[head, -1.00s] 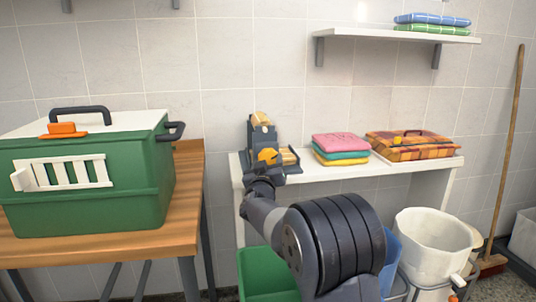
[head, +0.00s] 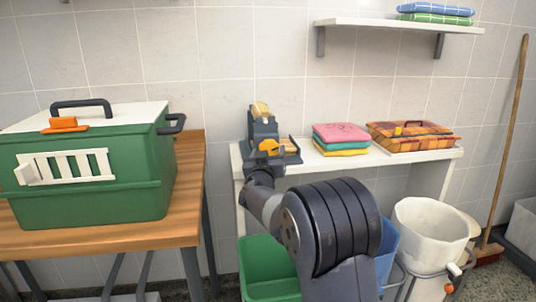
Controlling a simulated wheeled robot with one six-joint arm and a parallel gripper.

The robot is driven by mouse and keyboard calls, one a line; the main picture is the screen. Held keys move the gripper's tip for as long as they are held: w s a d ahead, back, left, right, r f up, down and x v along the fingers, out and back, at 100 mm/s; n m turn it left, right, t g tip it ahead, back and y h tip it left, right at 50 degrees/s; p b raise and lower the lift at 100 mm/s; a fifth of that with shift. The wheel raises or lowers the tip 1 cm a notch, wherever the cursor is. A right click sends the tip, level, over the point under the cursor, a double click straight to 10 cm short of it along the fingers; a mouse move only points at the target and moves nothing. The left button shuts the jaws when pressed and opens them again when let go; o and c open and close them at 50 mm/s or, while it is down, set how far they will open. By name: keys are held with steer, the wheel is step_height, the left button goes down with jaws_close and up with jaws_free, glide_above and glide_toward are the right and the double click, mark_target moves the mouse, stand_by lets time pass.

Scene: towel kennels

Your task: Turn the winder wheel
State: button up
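A small grey device with a tan, rounded top (head: 261,109) stands upright at the left end of the white side table. It may be the winder; I cannot make out a wheel on it. An orange part (head: 268,147) and a small brown block (head: 290,146) show low on it. My gripper (head: 262,160) is in front of the device, at the end of my dark arm, and overlaps it in the picture. Its fingers are hidden or too small to tell apart. I cannot tell whether it touches the device or holds anything.
Folded towels (head: 340,133) and an orange plaid basket (head: 412,147) share the white table (head: 440,156). A green kennel (head: 95,200) stands on a wooden table (head: 190,165) at left. Below are a green bin (head: 262,262), a blue bin (head: 389,255) and a white bucket (head: 425,238). A broom leans right.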

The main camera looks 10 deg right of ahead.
steer(key=shift+o, duration=0.9)
steer(key=shift+s, duration=0.15)
steer(key=v, duration=1)
steer(key=shift+s+p, duration=0.3)
steer(key=shift+p, duration=0.15)
steer(key=shift+w+f, duration=0.1)
steer(key=shift+w, duration=0.05)
steer(key=b+x, duration=0.1)
steer(key=x, duration=0.9)
steer(key=shift+w, duration=0.3)
